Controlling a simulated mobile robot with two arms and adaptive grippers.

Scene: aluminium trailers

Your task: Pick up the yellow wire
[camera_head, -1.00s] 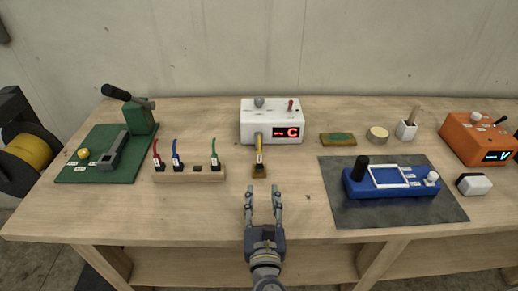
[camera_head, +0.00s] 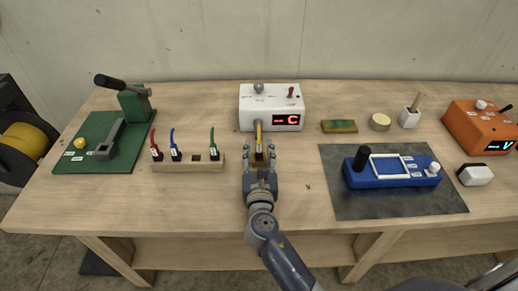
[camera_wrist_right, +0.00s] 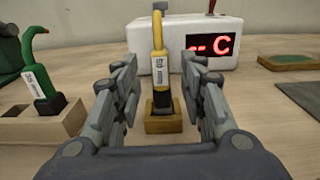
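The yellow wire (camera_wrist_right: 157,38) stands upright with a black, labelled lower end (camera_wrist_right: 161,85) in a small wooden block (camera_wrist_right: 163,123). It also shows in the head view (camera_head: 258,132), in front of the white box (camera_head: 272,109) with a red display. My right gripper (camera_head: 259,150) is at the wire. In the wrist view its two fingers (camera_wrist_right: 161,88) are open, one on each side of the black end, with gaps on both sides. The head view hides most of the block behind the fingers. My left gripper is not in view.
A wooden rack (camera_head: 188,164) with red, blue and green wires stands to the left. A green press (camera_head: 112,131) is beyond it. A blue device (camera_head: 393,175) lies on a dark mat (camera_head: 400,206) to the right. The front table strip is clear.

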